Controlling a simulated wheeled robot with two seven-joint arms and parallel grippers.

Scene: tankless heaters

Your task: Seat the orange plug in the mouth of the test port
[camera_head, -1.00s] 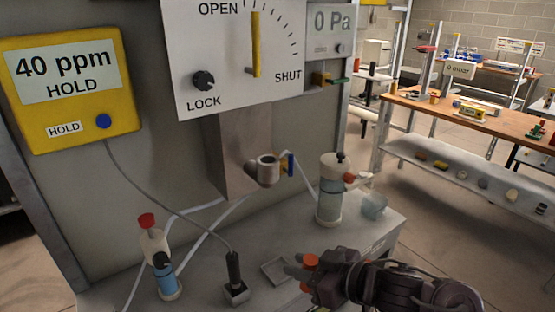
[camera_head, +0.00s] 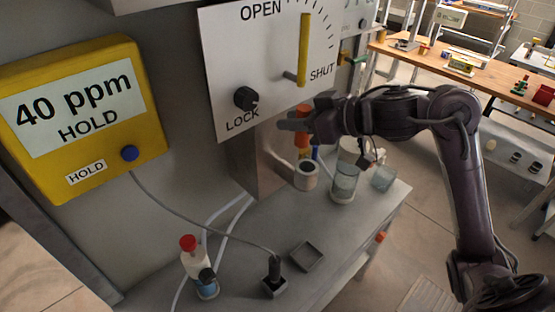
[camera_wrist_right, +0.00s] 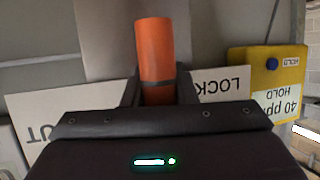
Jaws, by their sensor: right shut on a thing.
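My right gripper (camera_head: 302,124) is shut on the orange plug (camera_head: 303,110). In the right wrist view the orange plug (camera_wrist_right: 155,55) stands out between the fingers as a plain cylinder with a dark band near the jaws. The test port (camera_head: 306,176) is a light grey cup-shaped mouth below the lever panel. The plug is held above the port, apart from it, in front of the panel's lower edge. The port's opening faces up and shows in the head view. My left gripper is in neither view.
The white panel (camera_head: 225,75) with a yellow lever and black LOCK knob is close behind the gripper. A clear bottle (camera_head: 344,182) and cup (camera_head: 383,178) stand right of the port. An empty square tray (camera_head: 306,256), probe holder (camera_head: 274,285) and red-capped bottle (camera_head: 198,268) are on the bench.

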